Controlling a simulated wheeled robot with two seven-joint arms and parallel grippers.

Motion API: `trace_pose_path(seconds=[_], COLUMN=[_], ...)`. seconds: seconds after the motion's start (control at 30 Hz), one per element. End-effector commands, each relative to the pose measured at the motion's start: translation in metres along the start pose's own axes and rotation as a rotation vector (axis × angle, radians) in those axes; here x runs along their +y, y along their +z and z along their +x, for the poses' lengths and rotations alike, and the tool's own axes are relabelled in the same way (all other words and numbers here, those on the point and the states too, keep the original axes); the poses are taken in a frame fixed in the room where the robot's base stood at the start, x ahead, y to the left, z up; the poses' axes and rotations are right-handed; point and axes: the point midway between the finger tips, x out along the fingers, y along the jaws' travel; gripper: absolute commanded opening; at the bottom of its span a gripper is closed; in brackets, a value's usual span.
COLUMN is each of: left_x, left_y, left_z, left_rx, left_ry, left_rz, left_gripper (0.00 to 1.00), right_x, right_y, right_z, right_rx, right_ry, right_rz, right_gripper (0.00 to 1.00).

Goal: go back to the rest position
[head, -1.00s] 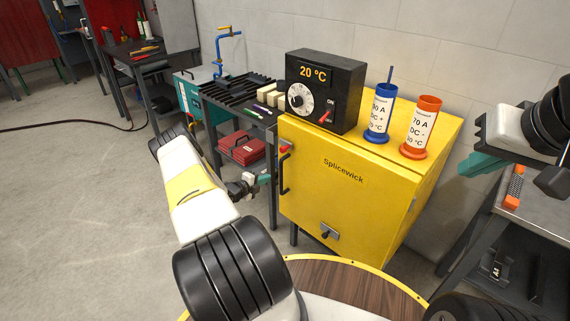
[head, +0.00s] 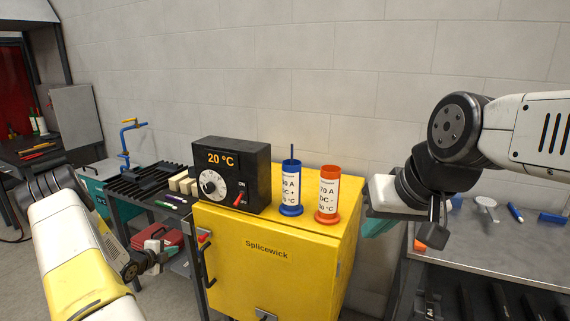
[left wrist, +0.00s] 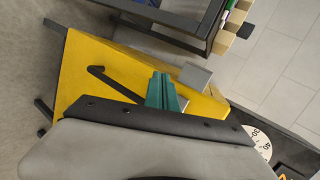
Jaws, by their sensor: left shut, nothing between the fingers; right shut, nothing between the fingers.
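My left gripper (head: 160,248) is at the lower left in the head view, just left of the yellow cabinet (head: 270,280) and apart from its black door handle (head: 207,268). It is shut and empty. In the left wrist view its teal fingers (left wrist: 164,90) are together, with the yellow cabinet and handle behind them. My right gripper (head: 380,226) is at the right in the head view, right of the cabinet and above the floor gap beside the grey bench. Its teal fingers are partly hidden by my wrist.
On the cabinet stand a black control box (head: 233,175) reading 20 °C, a blue canister (head: 291,185) and an orange canister (head: 328,195). A grey bench (head: 500,250) is at the right. A dark table with a red case (head: 160,243) is behind my left gripper.

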Motion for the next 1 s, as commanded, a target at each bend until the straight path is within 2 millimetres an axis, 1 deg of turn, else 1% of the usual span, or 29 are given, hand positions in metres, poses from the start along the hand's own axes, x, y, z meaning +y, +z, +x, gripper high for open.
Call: trace_pose_path(seconds=[0.03,0.13,0.17,0.2,0.27,0.3,0.37,0.4,0.47,0.5,0.57,0.6,0.67,0.7,0.73,0.77,0.8,0.87,0.9,0.97,1.0], left_x=[-0.035,-0.086,-0.101,-0.120,-0.147,-0.164,-0.187,-0.201,-0.218,-0.228,-0.241,-0.247,-0.254,-0.256,-0.257,-0.257,-0.255,-0.250,-0.245,-0.235,-0.228], left_y=[-0.006,-0.017,-0.022,-0.029,-0.043,-0.053,-0.069,-0.081,-0.099,-0.113,-0.134,-0.149,-0.171,-0.186,-0.198,-0.210,-0.225,-0.249,-0.265,-0.288,-0.303], left_z=[-0.005,-0.021,-0.027,-0.036,-0.052,-0.063,-0.083,-0.097,-0.119,-0.135,-0.160,-0.177,-0.203,-0.221,-0.235,-0.248,-0.267,-0.294,-0.312,-0.339,-0.356], left_rx=[-0.027,-0.095,-0.116,-0.144,-0.183,-0.209,-0.247,-0.271,-0.304,-0.325,-0.351,-0.366,-0.386,-0.397,-0.403,-0.409,-0.415,-0.420,-0.420,-0.420,-0.418], left_ry=[0.023,0.073,0.085,0.099,0.116,0.125,0.135,0.140,0.145,0.150,0.153,0.156,0.160,0.165,0.169,0.174,0.181,0.197,0.210,0.236,0.255], left_rz=[-0.023,-0.112,-0.141,-0.180,-0.244,-0.289,-0.360,-0.410,-0.489,-0.542,-0.626,-0.684,-0.773,-0.835,-0.881,-0.927,-0.990,-1.085,-1.148,-1.242,-1.303], left_gripper=[0.00,0.00,0.00,0.00,0.00,0.00,0.00,0.00,0.00,0.00,0.00,0.00,0.00,0.00,0.00,0.00,0.00,0.00,0.00,0.00,0.00], right_x=[0.000,0.000,0.000,0.000,0.000,0.000,0.000,0.000,0.000,0.000,0.000,0.000,0.000,0.000,0.000,0.000,0.000,0.000,0.000,0.000,0.000], right_y=[0.000,0.000,0.000,0.000,0.000,0.000,0.000,0.000,0.000,0.000,0.000,0.000,0.000,0.000,0.000,0.000,0.000,0.000,0.000,0.000,0.000], right_z=[0.000,0.000,0.000,0.000,0.000,0.000,0.000,0.000,0.000,0.000,0.000,0.000,0.000,0.000,0.000,0.000,0.000,0.000,0.000,0.000,0.000], right_rx=[0.000,0.000,0.000,0.000,0.000,0.000,0.000,0.000,0.000,0.000,0.000,0.000,0.000,0.000,0.000,0.000,0.000,0.000,0.000,0.000,0.000], right_ry=[0.000,0.000,0.000,0.000,0.000,0.000,0.000,0.000,0.000,0.000,0.000,0.000,0.000,0.000,0.000,0.000,0.000,0.000,0.000,0.000,0.000], right_rz=[0.000,0.000,0.000,0.000,0.000,0.000,0.000,0.000,0.000,0.000,0.000,0.000,0.000,0.000,0.000,0.000,0.000,0.000,0.000,0.000,0.000], right_gripper=[0.00,0.00,0.00,0.00,0.00,0.00,0.00,0.00,0.00,0.00,0.00,0.00,0.00,0.00,0.00,0.00,0.00,0.00,0.00,0.00,0.00])
